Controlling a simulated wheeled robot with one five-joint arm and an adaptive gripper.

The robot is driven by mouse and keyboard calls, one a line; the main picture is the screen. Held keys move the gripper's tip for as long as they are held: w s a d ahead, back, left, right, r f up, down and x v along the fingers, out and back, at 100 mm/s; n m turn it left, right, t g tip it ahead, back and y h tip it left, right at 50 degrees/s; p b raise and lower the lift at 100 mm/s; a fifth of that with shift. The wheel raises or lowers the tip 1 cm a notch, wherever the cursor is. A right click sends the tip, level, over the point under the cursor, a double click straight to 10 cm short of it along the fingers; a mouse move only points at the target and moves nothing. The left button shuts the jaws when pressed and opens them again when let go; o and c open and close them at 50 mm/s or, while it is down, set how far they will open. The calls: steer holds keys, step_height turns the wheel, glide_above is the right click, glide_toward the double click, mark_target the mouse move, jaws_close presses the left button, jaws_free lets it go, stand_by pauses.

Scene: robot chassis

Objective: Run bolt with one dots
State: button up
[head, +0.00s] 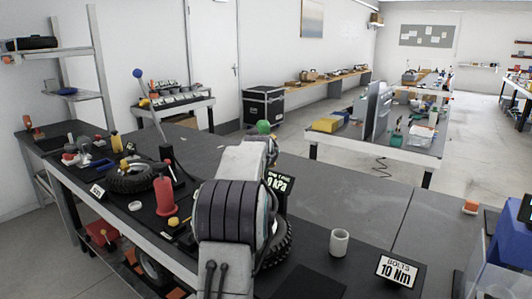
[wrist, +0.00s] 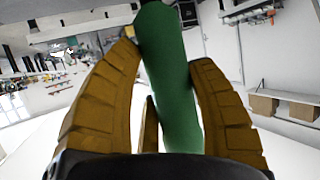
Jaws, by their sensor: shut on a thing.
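The object's green rounded end (head: 263,127) shows above my arm in the head view; my arm hides most of the gripper there. A sign reading "BOLTS 10 Nm" (head: 397,270) stands at the front right of the dark bench. I cannot make out a bolt or any dot marks.
A white cup (head: 340,242) stands on the bench (head: 345,200) left of the sign. A tyre (head: 284,246) is partly behind my arm. A red cylinder (head: 164,197) and another tyre (head: 130,179) are at the left. An orange-and-white block (head: 470,207) lies right. The bench middle is clear.

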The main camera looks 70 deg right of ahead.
steer(key=shift+f+b, duration=2.6)
steer(key=shift+f, duration=0.2)
steer(key=shift+a+f+b, duration=0.15)
steer(key=shift+f+b, duration=0.2)
steer(key=shift+f, duration=0.15)
steer(key=shift+r+p, duration=2.3)
steer(key=shift+r, duration=1)
